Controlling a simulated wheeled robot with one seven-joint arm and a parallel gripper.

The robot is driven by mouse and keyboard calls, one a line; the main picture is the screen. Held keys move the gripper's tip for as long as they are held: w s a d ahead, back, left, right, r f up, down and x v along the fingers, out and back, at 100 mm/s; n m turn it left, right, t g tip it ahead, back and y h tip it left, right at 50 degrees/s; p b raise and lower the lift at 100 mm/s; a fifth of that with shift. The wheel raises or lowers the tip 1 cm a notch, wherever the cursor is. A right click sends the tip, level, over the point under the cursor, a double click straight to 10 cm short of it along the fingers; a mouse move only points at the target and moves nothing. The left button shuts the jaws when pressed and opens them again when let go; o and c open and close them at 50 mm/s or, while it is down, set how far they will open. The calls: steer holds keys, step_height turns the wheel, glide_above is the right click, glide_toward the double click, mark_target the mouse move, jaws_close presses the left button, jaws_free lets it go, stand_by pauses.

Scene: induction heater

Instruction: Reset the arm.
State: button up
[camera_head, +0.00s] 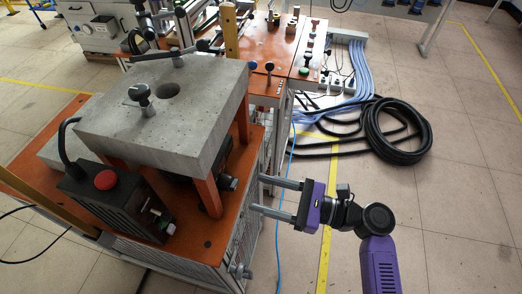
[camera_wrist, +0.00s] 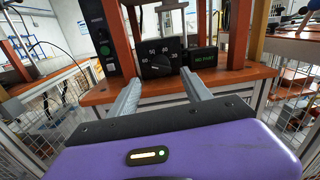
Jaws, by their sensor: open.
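My gripper (camera_head: 278,198) is purple with two grey parallel fingers. In the head view it points left toward the front right side of the orange machine bench (camera_head: 205,235), with its fingers apart. In the wrist view the same gripper (camera_wrist: 160,92) is open, with nothing between its fingers. Beyond the fingertips is a black dial box (camera_wrist: 160,62) with numbers, next to a black unit with a green label (camera_wrist: 203,58). Whether the fingertips touch the bench cannot be told.
A grey stone block (camera_head: 205,105) stands on orange legs above the bench. A black box with a red button (camera_head: 106,180) sits at its left front. A coiled black hose (camera_head: 395,130) lies on the floor behind my arm. The floor at the right (camera_head: 470,220) is clear.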

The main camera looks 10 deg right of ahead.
steer(key=shift+w, duration=0.1)
steer(key=w+d+f+n+t+h, duration=0.1)
steer(key=w+d+n+t+h, duration=0.15)
steer(key=w, duration=0.25)
steer(key=s+d+f+n+t+h, duration=0.2)
steer(key=s+d+f+n+h, duration=0.1)
steer(key=d+h, duration=0.25)
steer(key=s+d+f+n+t+h, duration=0.2)
steer(key=d+f+n+t+h, duration=0.15)
steer(key=d+h, duration=0.2)
steer(key=s+r+n+h, duration=0.1)
steer(key=s+r+n, duration=0.3)
steer(key=s, duration=0.5)
steer(key=s+d+r+n+h, duration=0.1)
steer(key=s+r+n, duration=0.3)
steer(key=s, duration=0.6)
steer(key=s+d+r+n+h, duration=0.1)
steer(key=s+r+n, duration=0.2)
steer(key=s, duration=0.6)
steer(key=shift+s+r+n, duration=0.2)
steer(key=shift+r+n, duration=0.2)
steer(key=shift+n, duration=0.4)
